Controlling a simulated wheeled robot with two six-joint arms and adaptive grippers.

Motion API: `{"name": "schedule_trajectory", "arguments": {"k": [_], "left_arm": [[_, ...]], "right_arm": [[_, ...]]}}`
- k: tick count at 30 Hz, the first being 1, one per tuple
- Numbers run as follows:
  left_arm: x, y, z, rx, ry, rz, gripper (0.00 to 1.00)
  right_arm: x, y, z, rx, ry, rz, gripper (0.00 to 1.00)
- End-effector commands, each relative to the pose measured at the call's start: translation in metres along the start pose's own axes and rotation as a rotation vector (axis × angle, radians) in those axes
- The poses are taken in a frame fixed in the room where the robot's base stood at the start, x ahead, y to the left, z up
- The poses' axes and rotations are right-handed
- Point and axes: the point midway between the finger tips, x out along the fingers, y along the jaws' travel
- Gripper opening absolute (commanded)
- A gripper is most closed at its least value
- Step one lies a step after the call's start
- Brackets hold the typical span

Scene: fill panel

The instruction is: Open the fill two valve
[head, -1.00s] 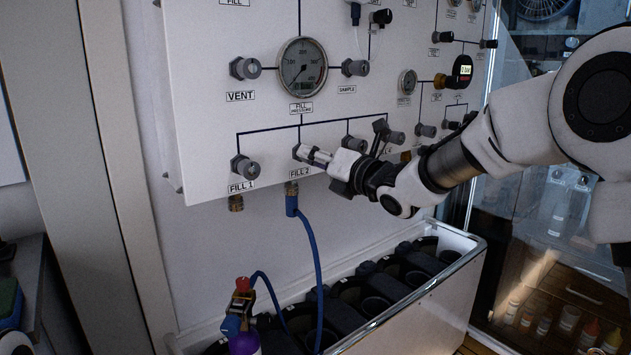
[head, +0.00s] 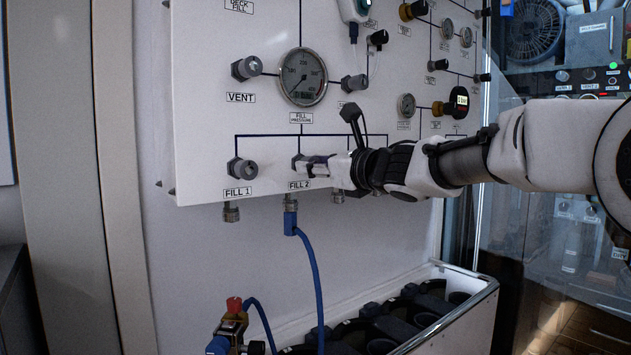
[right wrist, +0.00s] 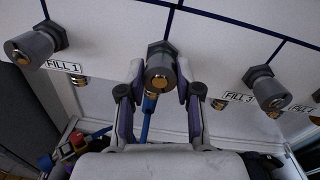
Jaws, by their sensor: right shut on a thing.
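The white fill panel (head: 215,110) hangs on the wall. The fill two valve (right wrist: 160,68) is a grey round knob above a hex base, in the middle of the right wrist view. In the head view only a bit of its base (head: 296,162) shows, above the FILL 2 label (head: 299,185); my fingers hide the rest. My right gripper (head: 312,166) reaches in from the right and is shut on this knob, one finger on each side in the right wrist view (right wrist: 160,84). My left gripper is in neither view.
The fill 1 valve (head: 242,169) is left of the gripper, and the fill 3 valve (right wrist: 270,92) is right of it. A blue hose (head: 313,270) hangs from the fitting below FILL 2. A white bin with black holders (head: 470,300) stands below. A pressure gauge (head: 303,77) is above.

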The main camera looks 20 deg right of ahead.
Motion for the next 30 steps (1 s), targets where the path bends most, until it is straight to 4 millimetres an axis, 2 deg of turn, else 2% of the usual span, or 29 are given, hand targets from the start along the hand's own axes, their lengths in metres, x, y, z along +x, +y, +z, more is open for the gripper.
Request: {"name": "schedule_trajectory", "arguments": {"k": [1,7,24,25,26,27,30], "left_arm": [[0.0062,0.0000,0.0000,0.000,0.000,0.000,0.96],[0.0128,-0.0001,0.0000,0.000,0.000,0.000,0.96],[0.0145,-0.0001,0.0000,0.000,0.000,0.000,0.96],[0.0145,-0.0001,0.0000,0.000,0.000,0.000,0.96],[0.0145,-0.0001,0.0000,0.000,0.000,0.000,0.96],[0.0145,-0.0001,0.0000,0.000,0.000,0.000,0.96],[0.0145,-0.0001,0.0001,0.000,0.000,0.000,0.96]], "right_arm": [[0.0002,0.0008,-0.0028,-0.025,0.000,-0.001,0.00],[0.0003,0.0005,-0.0018,-0.102,0.006,-0.001,0.00],[0.0003,0.0004,-0.0005,-0.134,0.008,-0.001,0.00],[0.0003,0.0003,-0.0005,-0.134,0.008,-0.001,0.44],[0.0003,0.0003,-0.0005,-0.134,0.008,-0.001,0.55],[0.0003,0.0003,-0.0005,-0.134,0.008,-0.001,0.59],[0.0003,0.0003,-0.0005,-0.134,0.008,-0.001,0.59]]}}
